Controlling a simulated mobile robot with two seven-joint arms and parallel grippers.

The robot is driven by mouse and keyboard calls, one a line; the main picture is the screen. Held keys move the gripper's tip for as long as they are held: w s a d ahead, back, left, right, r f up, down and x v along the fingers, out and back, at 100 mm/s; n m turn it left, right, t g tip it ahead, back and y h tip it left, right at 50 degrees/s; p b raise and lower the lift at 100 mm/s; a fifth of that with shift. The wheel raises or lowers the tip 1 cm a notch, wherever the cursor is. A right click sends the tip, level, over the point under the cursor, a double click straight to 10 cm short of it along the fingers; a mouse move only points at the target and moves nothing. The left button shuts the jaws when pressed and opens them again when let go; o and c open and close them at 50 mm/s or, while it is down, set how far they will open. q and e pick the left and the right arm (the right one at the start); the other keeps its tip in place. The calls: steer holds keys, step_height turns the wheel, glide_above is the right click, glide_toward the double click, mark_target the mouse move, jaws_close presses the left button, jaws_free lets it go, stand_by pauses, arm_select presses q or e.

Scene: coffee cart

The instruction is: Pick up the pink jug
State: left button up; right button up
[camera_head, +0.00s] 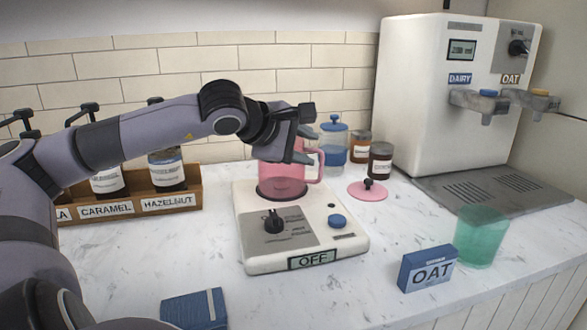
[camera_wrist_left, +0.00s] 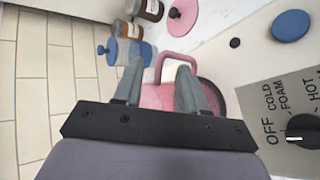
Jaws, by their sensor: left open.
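The pink jug (camera_head: 283,181) stands upright on the white frother base (camera_head: 350,246), its handle (camera_head: 320,166) on the right in the head view. My left gripper (camera_head: 304,137) is above the jug and hides its top. In the left wrist view the open left gripper (camera_wrist_left: 157,80) has its fingers spread over the jug (camera_wrist_left: 160,97), with the handle (camera_wrist_left: 178,57) showing between and beyond the fingertips. I cannot tell whether a finger touches the jug. My right gripper is not in view.
A pink lid (camera_head: 368,193), blue-lidded jar (camera_head: 334,145) and brown jars (camera_head: 380,163) stand right of the jug. A syrup rack (camera_head: 140,207) is left. A dispenser (camera_head: 425,90), green cup (camera_head: 481,238) and blue OAT box (camera_head: 428,268) are right. Marble counter in front is partly clear.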

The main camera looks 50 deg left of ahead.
arm_select(q)
steer(key=shift+w+f, duration=0.3)
steer(key=shift+w, duration=0.2)
steer(key=shift+s, duration=0.1)
jaws_close()
stand_by(1.1)
